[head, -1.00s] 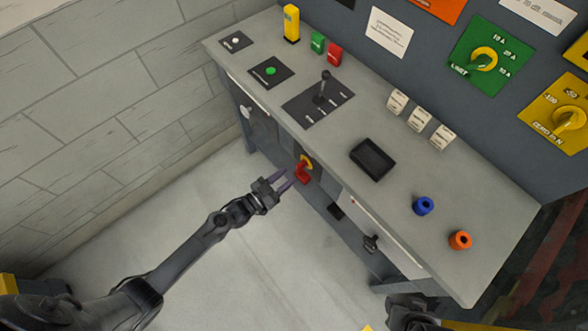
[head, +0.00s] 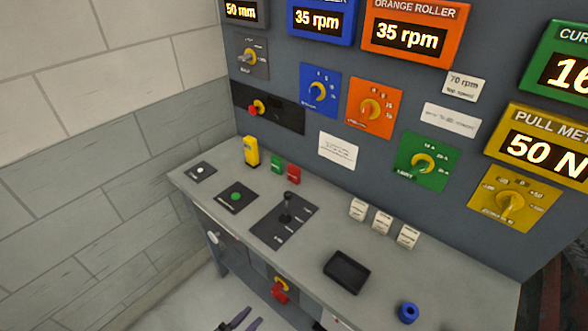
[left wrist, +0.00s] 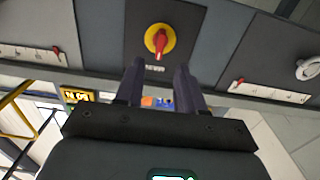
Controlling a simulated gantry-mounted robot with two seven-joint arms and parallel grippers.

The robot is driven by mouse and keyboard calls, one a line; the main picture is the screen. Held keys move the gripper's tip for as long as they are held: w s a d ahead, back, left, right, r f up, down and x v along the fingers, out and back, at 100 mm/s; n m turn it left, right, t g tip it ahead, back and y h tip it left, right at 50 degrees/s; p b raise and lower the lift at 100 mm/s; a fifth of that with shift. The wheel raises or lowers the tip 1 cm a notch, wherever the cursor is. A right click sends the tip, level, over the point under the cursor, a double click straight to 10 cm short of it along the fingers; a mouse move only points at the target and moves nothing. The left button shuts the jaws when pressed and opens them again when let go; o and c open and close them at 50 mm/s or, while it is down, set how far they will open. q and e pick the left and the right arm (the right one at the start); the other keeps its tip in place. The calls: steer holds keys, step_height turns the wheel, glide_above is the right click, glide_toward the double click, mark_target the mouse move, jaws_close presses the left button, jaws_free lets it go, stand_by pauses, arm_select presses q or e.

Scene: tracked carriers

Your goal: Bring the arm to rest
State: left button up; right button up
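My left gripper (head: 248,318) shows only as its two dark fingertips at the bottom edge of the head view. In the left wrist view its two fingers (left wrist: 160,85) stand apart with nothing between them, so it is open and empty. A red rotary switch on a yellow base (head: 280,290) sits on the front of the desk, apart from the fingertips. The same switch (left wrist: 160,41) is ahead of the fingers in the left wrist view. My right gripper is not seen.
The grey desk (head: 300,240) carries a black lever (head: 286,210), a green button (head: 236,197), a dark tray (head: 346,272), white blocks (head: 381,222) and a blue ring (head: 407,312). Behind it rises a panel of dials and displays. A block wall (head: 90,190) stands at the left.

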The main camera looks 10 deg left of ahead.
arm_select(q)
steer(key=s+d+f, duration=0.1)
steer(key=s+f, duration=0.1)
steer(key=s, duration=0.2)
steer(key=s+d+r+n+g+y, duration=0.2)
steer(key=d+r+y, duration=0.15)
steer(key=r, duration=0.55)
steer(key=s+a+r+n+g+y, duration=0.1)
steer(key=s+a+r+g+y, duration=0.15)
steer(key=s+g, duration=0.3)
steer(key=s+a+r+g+y, duration=0.1)
steer(key=s+a+r+g, duration=0.1)
steer(key=s+r+g, duration=0.35)
steer(key=w+d+r+p+v, duration=0.1)
steer(key=w+p+v, duration=0.2)
steer(key=p+v, duration=1.45)
steer(key=w+d+r+p+v, duration=0.1)
steer(key=w+p+v, duration=0.2)
steer(key=p+v, duration=1.4)
step_height(320, 180, down, 59)
steer(key=b, duration=5.7)
steer(key=shift+w+f+t+y, duration=0.2)
steer(key=shift+w+t+y, duration=0.1)
steer(key=shift+d+r, duration=0.1)
